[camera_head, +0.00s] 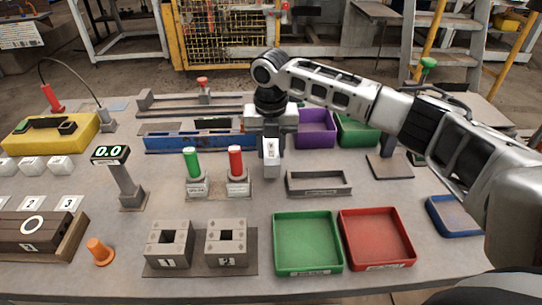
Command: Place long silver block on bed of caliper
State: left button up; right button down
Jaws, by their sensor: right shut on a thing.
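My right gripper (271,133) comes in from the right and points down over the middle of the table. It is shut on a pale silver block (271,165) that hangs upright below it, with a small dark mark on its face. The gripper hides part of the block, and I cannot tell whether its lower end touches the table. A long grey fixture with rails (165,104) and a red knob lies at the back; it may be the caliper, but I cannot tell for sure. My left gripper is not in view.
A blue long tray (190,143) lies left of the gripper. Green (192,162) and red (236,162) posts stand left of the block. A grey frame (318,191) lies to its right. Hollow bricks (168,257), a green tray (307,268) and a red tray (377,264) are in front.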

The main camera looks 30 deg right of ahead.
aim_at(271, 157)
jog(key=shift+f, duration=1.45)
jog(key=shift+f, duration=0.1)
jog(key=c, duration=1)
grip_release()
jog(key=shift+f, duration=0.1)
